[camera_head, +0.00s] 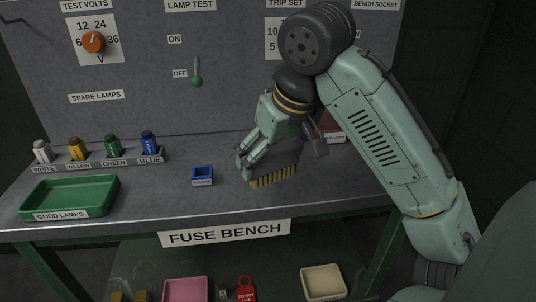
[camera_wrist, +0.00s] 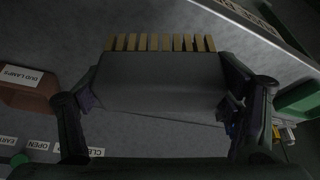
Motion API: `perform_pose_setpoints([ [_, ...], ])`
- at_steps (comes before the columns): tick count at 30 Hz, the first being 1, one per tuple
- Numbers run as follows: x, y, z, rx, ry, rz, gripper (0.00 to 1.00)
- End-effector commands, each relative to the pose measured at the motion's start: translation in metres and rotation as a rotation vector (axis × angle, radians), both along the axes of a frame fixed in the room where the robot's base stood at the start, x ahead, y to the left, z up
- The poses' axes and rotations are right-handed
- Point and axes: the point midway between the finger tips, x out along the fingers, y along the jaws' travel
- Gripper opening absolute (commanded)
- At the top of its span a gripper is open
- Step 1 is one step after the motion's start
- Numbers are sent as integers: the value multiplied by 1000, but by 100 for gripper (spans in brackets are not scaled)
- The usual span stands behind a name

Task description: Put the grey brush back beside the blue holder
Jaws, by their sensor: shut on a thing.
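The grey brush (camera_head: 273,174) has a grey body and a row of tan bristles, which point down towards the bench top. My gripper (camera_head: 268,164) is shut on its body. In the wrist view the brush (camera_wrist: 160,82) spans between the two fingers of my gripper (camera_wrist: 161,92), bristles at the top of the picture. I cannot tell whether the bristles touch the bench. The small blue holder (camera_head: 203,174) stands on the bench to the left of the brush, with a bare gap between them. The holder is not clearly visible in the wrist view.
A green tray (camera_head: 70,196) labelled GOOD LAMPS lies at the left, before a rack (camera_head: 105,157) of coloured lamps. A reddish-brown tray (camera_wrist: 30,88) labelled DUD LAMPS is partly behind my arm in the head view. The bench front (camera_head: 225,213) around the holder is clear.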

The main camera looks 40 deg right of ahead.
Motion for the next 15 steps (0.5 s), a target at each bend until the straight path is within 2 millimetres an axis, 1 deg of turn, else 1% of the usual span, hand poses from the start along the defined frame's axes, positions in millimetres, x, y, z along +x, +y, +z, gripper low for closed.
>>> perform_pose_setpoints([
  [1,11,-6,0,4,1,2,53],
  [3,22,-14,-1,1,3,-1,53],
  [6,33,-22,-2,-1,1,-2,53],
  [11,43,-28,-4,-1,1,0,53],
  [13,51,-34,-5,0,1,-2,53],
  [15,49,-34,-20,-1,2,-2,53],
])
